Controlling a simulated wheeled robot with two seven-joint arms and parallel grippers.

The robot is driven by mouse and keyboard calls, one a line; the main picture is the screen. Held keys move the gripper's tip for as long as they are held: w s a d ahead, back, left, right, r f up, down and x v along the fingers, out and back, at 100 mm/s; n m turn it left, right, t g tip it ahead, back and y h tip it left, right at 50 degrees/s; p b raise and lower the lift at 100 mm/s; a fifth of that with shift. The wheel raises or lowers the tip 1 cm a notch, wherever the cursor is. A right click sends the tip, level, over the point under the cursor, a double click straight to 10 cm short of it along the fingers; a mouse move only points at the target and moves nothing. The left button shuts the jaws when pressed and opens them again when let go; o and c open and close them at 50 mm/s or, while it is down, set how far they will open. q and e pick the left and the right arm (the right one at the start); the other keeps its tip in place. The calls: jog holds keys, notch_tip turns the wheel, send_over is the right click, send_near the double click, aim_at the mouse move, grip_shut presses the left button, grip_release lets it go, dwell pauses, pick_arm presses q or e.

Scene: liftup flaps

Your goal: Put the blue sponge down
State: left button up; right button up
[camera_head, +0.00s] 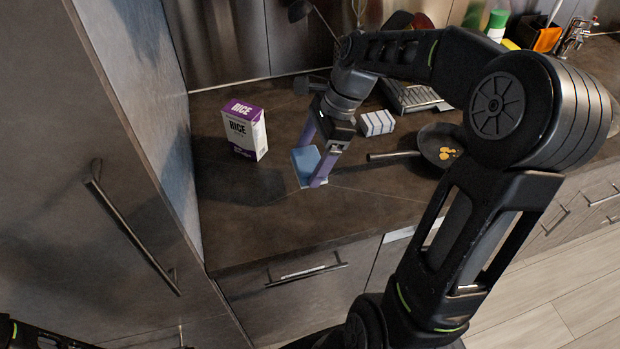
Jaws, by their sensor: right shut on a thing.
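The blue sponge (305,162) is at the front part of the dark countertop (260,222), low between the fingers of my right gripper (314,166). My right gripper is shut on it, with a purple finger on each side. A pale lower edge of the sponge shows at or just above the counter; I cannot tell whether it touches. Only a dark part of my left arm shows at the bottom left corner; its gripper is not in view.
A purple and white rice box (245,130) stands left of the sponge. A striped block (376,123) lies behind it. A pan (441,146) with yellow bits sits to the right, its handle pointing at the sponge. A tall cabinet (85,190) bounds the left. Bare counter lies in front.

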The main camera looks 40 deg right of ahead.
jog(key=shift+f, duration=1.25)
jog(key=shift+f, duration=0.1)
jog(key=shift+f, duration=1.75)
jog(key=shift+f, duration=0.15)
jog(key=o, duration=1.1)
jog(key=shift+o, duration=0.2)
jog(key=v, duration=1.2)
jog(key=shift+s, duration=0.1)
